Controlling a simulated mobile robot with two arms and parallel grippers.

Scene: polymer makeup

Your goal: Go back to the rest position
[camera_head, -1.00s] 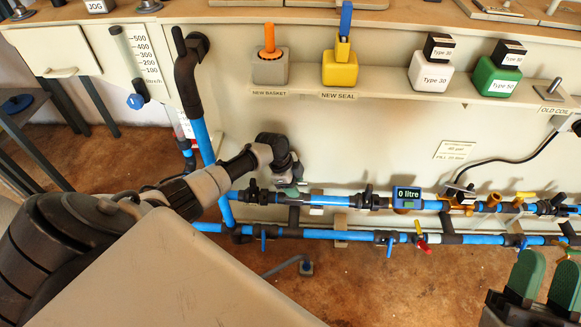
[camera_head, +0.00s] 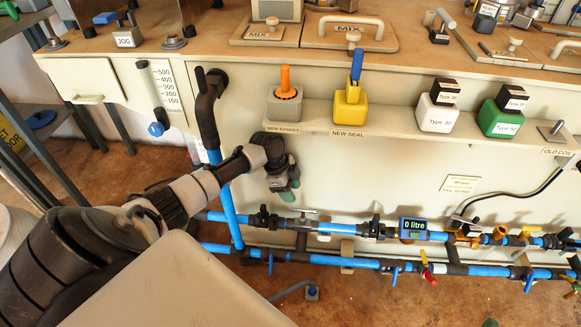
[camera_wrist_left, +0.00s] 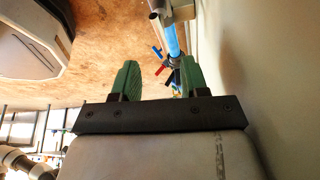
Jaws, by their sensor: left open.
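My left arm comes in from the left of the head view. Its gripper (camera_head: 285,188) hangs in front of the cream panel, beside the blue vertical pipe and above the blue horizontal pipes. In the left wrist view the two green fingers (camera_wrist_left: 158,80) are apart with nothing between them. My right gripper shows only as a small green tip (camera_head: 490,322) at the bottom edge of the head view; the rest of it is out of frame.
A shelf (camera_head: 395,130) holds the new basket (camera_head: 285,106), the yellow new seal holder (camera_head: 350,106), a white Type 30 block (camera_head: 438,120) and a green Type 50 block (camera_head: 500,122). Blue pipes (camera_head: 330,259) with valves run below. A metal-framed table (camera_head: 42,150) stands at left.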

